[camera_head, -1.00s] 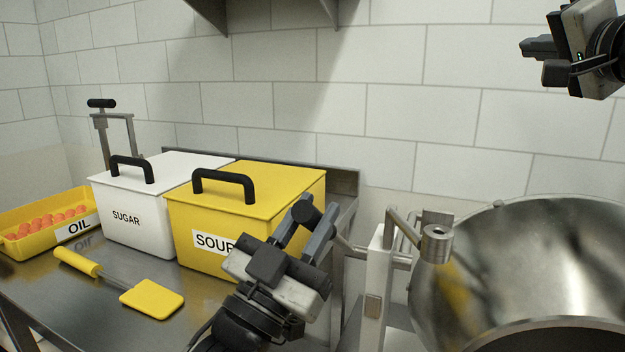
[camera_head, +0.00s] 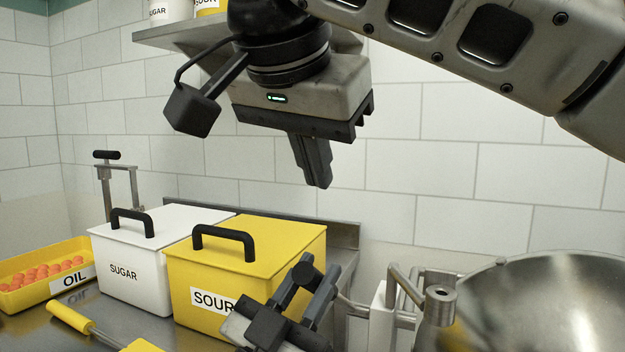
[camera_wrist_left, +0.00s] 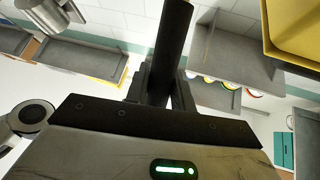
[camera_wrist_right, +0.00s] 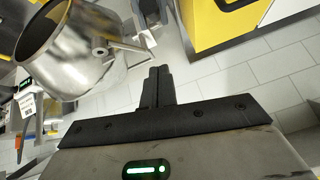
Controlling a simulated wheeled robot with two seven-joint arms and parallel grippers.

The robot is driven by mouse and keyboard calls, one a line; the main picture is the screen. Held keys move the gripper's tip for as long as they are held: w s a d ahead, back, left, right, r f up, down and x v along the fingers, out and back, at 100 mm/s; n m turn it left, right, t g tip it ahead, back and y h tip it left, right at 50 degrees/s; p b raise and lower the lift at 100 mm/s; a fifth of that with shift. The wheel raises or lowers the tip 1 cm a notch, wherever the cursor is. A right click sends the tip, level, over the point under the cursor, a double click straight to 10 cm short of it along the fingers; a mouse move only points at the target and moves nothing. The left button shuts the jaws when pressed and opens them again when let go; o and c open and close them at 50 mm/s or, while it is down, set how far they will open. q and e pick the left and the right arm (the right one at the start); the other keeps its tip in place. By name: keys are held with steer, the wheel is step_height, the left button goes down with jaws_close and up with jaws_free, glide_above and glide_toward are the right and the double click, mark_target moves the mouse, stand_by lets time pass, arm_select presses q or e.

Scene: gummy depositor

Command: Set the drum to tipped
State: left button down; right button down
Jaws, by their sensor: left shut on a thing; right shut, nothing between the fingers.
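The steel drum (camera_head: 560,300) is at the lower right of the head view, cut off by the frame. The right wrist view also shows the drum (camera_wrist_right: 88,62), with its round mouth toward the upper left. My left gripper (camera_head: 308,282) is shut on a black bar-shaped handle, seen end-on there and clearly between the fingers in the left wrist view (camera_wrist_left: 173,45). What the handle joins is hidden. A steel bracket (camera_head: 440,300) stands between that gripper and the drum. My right gripper (camera_head: 318,178) is shut and empty, above the bins and away from the drum.
A yellow SOUR bin (camera_head: 280,245) and a white SUGAR bin (camera_head: 120,255) stand close to my left gripper. A yellow OIL tray (camera_head: 35,290) and yellow-handled scraper (camera_head: 70,317) are further left. A shelf (camera_head: 165,37) hangs close behind my right gripper.

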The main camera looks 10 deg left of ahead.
steer(key=w+f, duration=0.1)
steer(key=f, duration=0.2)
steer(key=w+f, duration=0.1)
steer(key=f, duration=0.1)
steer(key=w+f, duration=0.1)
steer(key=f, duration=0.2)
steer(key=shift+a+f, duration=0.25)
steer(key=shift+f, duration=0.1)
steer(key=shift+s+a+f, duration=0.1)
steer(key=shift+s+f, duration=0.15)
steer(key=shift+f, duration=0.1)
